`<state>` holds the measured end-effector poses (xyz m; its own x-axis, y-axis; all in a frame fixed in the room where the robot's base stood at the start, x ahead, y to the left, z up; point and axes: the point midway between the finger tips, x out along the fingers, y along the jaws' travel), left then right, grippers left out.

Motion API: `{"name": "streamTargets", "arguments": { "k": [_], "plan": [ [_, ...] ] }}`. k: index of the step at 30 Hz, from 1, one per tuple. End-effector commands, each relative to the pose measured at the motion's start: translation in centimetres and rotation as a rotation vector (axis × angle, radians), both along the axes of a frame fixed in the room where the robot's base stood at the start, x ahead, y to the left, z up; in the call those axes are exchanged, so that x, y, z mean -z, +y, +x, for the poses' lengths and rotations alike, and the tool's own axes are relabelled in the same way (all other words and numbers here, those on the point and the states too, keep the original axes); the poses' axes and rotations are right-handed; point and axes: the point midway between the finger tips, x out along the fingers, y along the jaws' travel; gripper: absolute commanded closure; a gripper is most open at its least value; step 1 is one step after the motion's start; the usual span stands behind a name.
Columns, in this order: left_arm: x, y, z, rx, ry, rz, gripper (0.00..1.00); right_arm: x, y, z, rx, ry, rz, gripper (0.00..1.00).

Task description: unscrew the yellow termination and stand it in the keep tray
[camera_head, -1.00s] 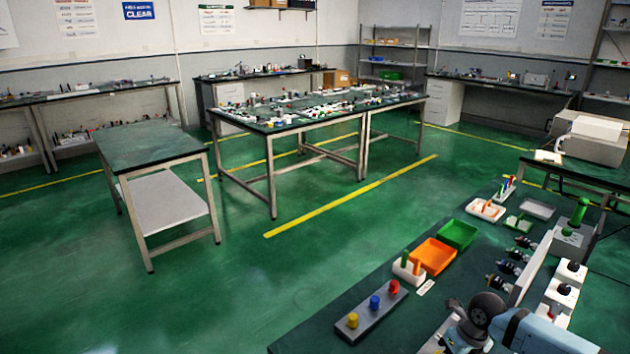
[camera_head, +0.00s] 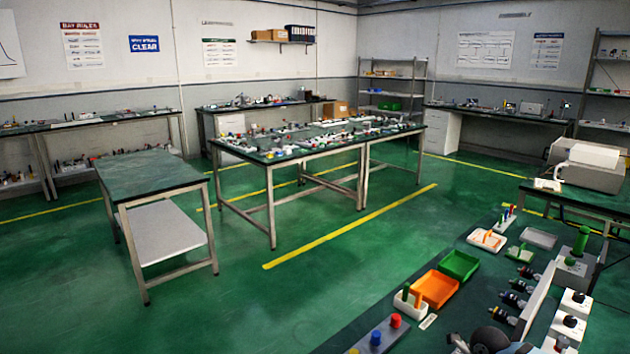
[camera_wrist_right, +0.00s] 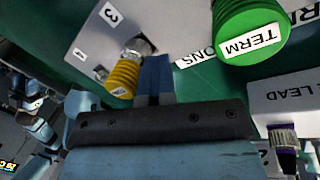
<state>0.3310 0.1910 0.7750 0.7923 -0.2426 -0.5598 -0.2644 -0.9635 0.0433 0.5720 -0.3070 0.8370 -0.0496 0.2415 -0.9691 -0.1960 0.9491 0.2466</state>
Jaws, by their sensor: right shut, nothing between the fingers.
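In the right wrist view, the yellow termination (camera_wrist_right: 123,74) is a ribbed yellow cylinder at a metal connector on the grey panel (camera_wrist_right: 165,22). The panel carries number labels 3 and 4. My right gripper (camera_wrist_right: 156,66) is shut and empty, its fingers just right of the yellow termination; contact is unclear. In the head view, only a dark part of my right arm shows at the bottom edge. A green tray (camera_head: 460,265) and an orange tray (camera_head: 418,299) lie on the bench; I cannot tell which is the keep tray. My left gripper is not in view.
In the wrist view, a green ribbed cylinder labelled TERM (camera_wrist_right: 252,25) is near, with a white block (camera_wrist_right: 285,104) below it. In the head view, a grey block carries a blue knob (camera_head: 375,337) and a red knob (camera_head: 395,321). Dark connectors (camera_head: 513,299) line the upright panel.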

Motion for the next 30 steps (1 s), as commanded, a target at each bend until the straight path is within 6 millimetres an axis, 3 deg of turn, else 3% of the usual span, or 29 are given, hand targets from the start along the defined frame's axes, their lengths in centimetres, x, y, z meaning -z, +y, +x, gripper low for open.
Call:
{"name": "streamTargets", "arguments": {
  "k": [18,30],
  "plan": [
    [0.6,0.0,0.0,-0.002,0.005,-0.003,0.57,0.0,0.3,1.3,-0.003,-0.001,0.003,1.0],
    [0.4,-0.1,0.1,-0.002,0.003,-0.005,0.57,-0.1,-0.6,1.4,-0.002,0.0,0.002,1.0]
  ]
}}
